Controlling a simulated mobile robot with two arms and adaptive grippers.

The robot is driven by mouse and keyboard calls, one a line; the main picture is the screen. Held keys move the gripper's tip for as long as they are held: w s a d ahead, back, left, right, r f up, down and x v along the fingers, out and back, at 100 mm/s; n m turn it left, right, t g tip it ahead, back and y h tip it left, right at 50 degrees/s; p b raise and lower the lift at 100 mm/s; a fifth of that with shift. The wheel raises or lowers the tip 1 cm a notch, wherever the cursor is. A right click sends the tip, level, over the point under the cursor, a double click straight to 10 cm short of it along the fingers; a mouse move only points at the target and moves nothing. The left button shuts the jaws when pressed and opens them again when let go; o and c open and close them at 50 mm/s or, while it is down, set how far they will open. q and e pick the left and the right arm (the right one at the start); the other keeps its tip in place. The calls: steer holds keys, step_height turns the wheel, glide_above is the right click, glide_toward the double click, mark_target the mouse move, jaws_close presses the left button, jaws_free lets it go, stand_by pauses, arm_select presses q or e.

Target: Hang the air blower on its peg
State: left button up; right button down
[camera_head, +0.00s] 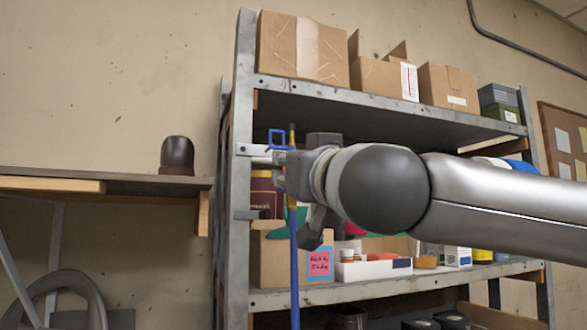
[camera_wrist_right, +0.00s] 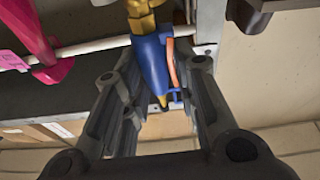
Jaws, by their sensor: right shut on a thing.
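The air blower (camera_wrist_right: 150,62) is blue with a yellow tip and an orange lever. It sits between the two dark fingers of my right gripper (camera_wrist_right: 155,72), which is shut on it. In the head view my right gripper (camera_head: 290,178) is beside the shelf's front left post and hides most of the blower. A blue square loop (camera_head: 278,138) and a blue hose (camera_head: 294,265) hanging straight down show there. A pale horizontal rod (camera_head: 252,150), apparently the peg, reaches from the post toward the loop. I cannot tell whether they touch. My left gripper is out of view.
A metal shelf unit (camera_head: 243,85) holds cardboard boxes (camera_head: 302,48) on top and several small goods below. A pink thing (camera_wrist_right: 45,45) is at the rod in the wrist view. A wooden wall shelf (camera_head: 85,183) with a dark domed object (camera_head: 177,155) is at left.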

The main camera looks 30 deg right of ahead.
steer(key=shift+b, duration=0.45)
stand_by(0.6)
steer(key=shift+w+d, duration=0.25)
steer(key=shift+w, duration=0.8)
stand_by(0.5)
steer(key=shift+w+d+b, duration=0.1)
steer(key=shift+w+b, duration=0.25)
steer(key=shift+w, duration=0.05)
stand_by(0.5)
steer(key=shift+w+f+b, duration=0.1)
steer(key=shift+f+b, duration=0.35)
steer(key=shift+b, duration=0.1)
stand_by(0.6)
steer(key=c, duration=0.8)
jaws_free()
